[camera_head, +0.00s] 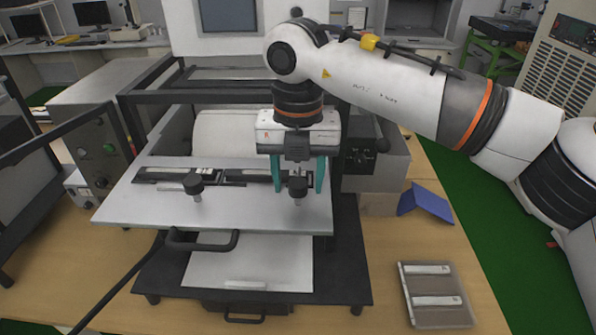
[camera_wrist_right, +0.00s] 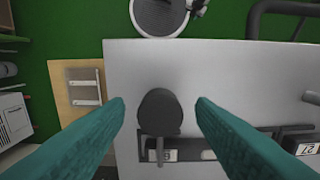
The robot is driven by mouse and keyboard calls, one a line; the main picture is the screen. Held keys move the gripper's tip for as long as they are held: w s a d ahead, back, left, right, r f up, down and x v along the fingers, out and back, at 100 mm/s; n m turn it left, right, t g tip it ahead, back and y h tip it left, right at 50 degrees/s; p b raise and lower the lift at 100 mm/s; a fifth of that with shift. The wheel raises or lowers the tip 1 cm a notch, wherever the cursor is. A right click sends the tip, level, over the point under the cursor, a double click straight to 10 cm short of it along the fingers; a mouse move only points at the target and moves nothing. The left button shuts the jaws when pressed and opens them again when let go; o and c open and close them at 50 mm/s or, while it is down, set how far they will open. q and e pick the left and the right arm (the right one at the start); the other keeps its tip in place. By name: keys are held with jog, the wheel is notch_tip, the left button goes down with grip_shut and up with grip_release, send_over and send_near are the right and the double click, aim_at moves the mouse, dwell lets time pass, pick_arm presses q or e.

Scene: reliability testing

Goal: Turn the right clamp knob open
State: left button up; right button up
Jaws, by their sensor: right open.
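The right clamp knob (camera_head: 297,187) is a dark round knob near the right front of the silver plate (camera_head: 250,212). In the right wrist view the dark knob (camera_wrist_right: 159,111) shows between my teal fingers, with a bar below it in the picture. My right gripper (camera_head: 299,190) points down over the knob, open, with one finger on each side. In the wrist view a gap shows between the knob and each finger. A second dark knob, the left one (camera_head: 194,184), stands further left on the plate. My left gripper is not in view.
Dark frame bars (camera_head: 150,92) rise behind the plate. A black handle (camera_head: 203,243) juts out at the front left. A tray with two white strips (camera_head: 435,296) and a blue object (camera_head: 427,203) lie on the wooden table to the right.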

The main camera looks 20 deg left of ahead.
jog(key=shift+c, duration=1.4)
jog(key=c, duration=0.7)
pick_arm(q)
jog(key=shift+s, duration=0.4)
